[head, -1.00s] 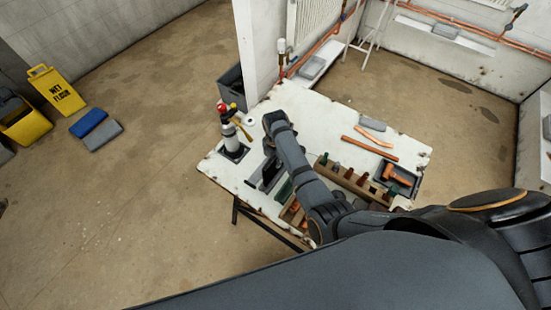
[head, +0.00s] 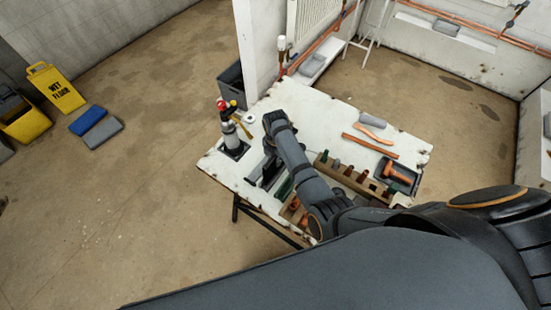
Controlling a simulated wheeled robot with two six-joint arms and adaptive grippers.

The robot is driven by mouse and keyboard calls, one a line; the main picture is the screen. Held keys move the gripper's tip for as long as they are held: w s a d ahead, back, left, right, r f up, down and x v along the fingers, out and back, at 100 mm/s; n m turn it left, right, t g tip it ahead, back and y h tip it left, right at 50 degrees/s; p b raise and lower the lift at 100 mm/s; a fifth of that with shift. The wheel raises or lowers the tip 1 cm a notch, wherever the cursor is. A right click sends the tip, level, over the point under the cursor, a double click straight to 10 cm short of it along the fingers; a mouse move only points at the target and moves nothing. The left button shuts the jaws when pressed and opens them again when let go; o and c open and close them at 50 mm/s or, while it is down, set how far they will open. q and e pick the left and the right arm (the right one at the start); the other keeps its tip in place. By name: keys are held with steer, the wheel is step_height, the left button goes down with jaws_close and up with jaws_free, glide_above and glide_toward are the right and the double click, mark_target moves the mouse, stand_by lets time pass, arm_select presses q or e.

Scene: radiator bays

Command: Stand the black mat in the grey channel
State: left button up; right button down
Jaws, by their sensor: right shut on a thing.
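My right arm reaches across the white table (head: 215,163) from the lower right. My right gripper (head: 268,153) points down at the table's left-middle part, half hidden behind its own wrist. It is shut on a dark, flat piece that looks like the black mat (head: 267,172), low over or touching the table. A narrow grey shape (head: 252,181) beside the mat may be the grey channel. I cannot tell whether the mat stands inside it. My left gripper is not in view.
A torch with a red top (head: 232,136) stands to the left. A wooden rack (head: 345,179) with several bottles and a dark tray (head: 398,176) with a copper-coloured piece lie to the right. Copper pipes (head: 370,146) lie behind. The table's back middle is clear.

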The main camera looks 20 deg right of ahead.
steer(key=shift+f+b, duration=0.85)
steer(key=shift+f, duration=0.55)
steer(key=c, duration=1.3)
jaws_free()
steer(key=shift+o, duration=0.2)
step_height(320, 180, up, 3)
steer(key=shift+f+p, duration=0.1)
steer(key=shift+p, duration=1.05)
steer(key=shift+r, duration=2.15)
steer(key=shift+a, duration=0.1)
